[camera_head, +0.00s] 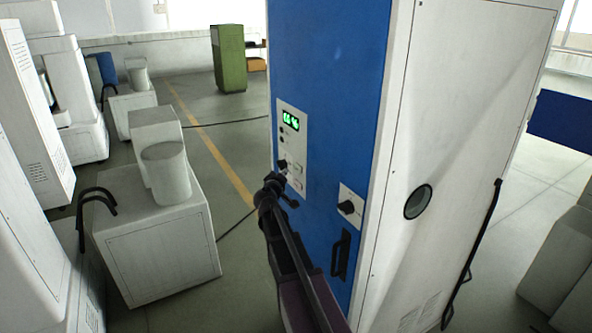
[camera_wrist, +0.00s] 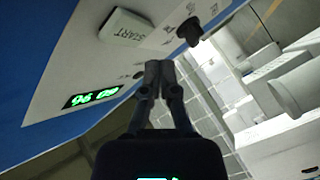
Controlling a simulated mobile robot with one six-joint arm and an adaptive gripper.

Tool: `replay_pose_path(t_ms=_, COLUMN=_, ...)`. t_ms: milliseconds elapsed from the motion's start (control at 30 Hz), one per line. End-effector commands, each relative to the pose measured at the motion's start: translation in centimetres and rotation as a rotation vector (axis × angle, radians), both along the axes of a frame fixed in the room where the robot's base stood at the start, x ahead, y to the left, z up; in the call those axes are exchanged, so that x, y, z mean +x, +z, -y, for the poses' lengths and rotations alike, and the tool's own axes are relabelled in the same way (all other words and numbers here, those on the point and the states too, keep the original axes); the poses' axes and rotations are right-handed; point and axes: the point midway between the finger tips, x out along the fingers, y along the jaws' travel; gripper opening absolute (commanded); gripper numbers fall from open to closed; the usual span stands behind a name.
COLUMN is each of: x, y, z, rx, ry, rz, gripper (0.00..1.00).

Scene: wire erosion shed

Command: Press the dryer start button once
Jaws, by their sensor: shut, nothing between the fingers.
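The dryer is a tall cabinet with a blue front (camera_head: 330,90) and a light side. Its pale control panel (camera_head: 291,130) carries a lit green display, small dark buttons, a dark knob and pale buttons. In the wrist view the start button (camera_wrist: 124,27) is a raised white block marked START, seen upside down at upper left. My gripper (camera_head: 273,179) is at the panel's lower left edge, shut and empty. In the wrist view its fingertips (camera_wrist: 160,66) lie below and right of the button, apart from it in the picture. Contact with the panel cannot be told.
A black knob (camera_wrist: 188,28) stands out close to the fingertips. A second knob (camera_head: 347,207) and a black handle (camera_head: 340,253) are lower right on the blue front. White machines (camera_head: 160,245) stand at left. A green cabinet (camera_head: 229,60) stands behind, with open floor before it.

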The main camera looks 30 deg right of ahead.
Motion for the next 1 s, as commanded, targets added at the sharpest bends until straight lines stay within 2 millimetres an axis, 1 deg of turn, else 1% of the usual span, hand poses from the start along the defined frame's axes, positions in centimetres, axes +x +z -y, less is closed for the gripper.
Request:
replay_pose_path(t_ms=100, x=0.0, y=0.0, z=1.0, rx=0.000, ry=0.000, rz=0.000, gripper=0.00)
replay_pose_path(t_ms=300, x=0.1, y=0.0, z=1.7, rx=0.000, ry=0.000, rz=0.000, gripper=0.00)
replay_pose_path(t_ms=1000, x=0.0, y=0.0, z=1.8, rx=0.000, ry=0.000, rz=0.000, gripper=0.00)
